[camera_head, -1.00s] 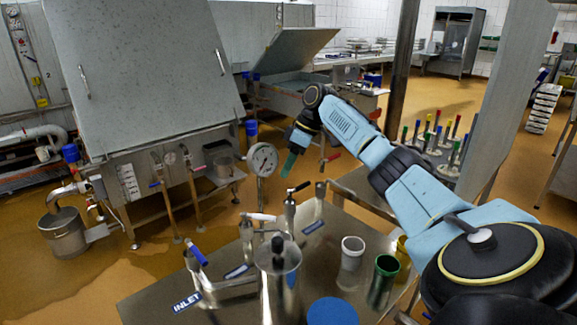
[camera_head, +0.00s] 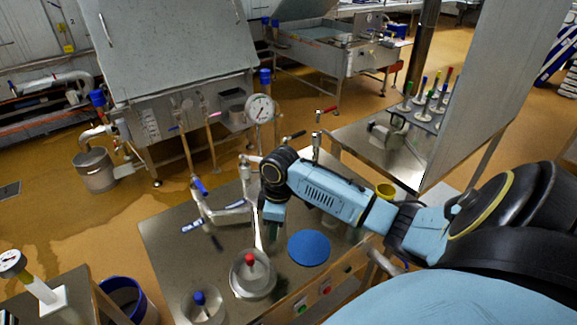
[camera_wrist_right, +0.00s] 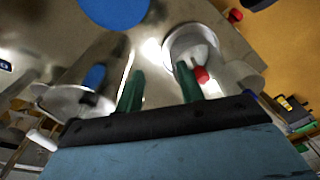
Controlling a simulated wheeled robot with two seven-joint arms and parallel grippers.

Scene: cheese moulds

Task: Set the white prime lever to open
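The valve pipework (camera_head: 230,212) stands on the steel table, with a blue-handled lever (camera_head: 200,186) at its left. A small whitish handle (camera_head: 249,158) shows at the valve post beside my right wrist; I take it for the white prime lever, but it is partly hidden and its setting cannot be read. My right gripper (camera_head: 272,236) points down over the table, right of the pipework. In the wrist view its green fingers (camera_wrist_right: 159,90) are apart with nothing between them. My left gripper is out of view.
A pressure gauge (camera_head: 261,109) stands behind. A tall steel panel (camera_head: 487,90) rises at right.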

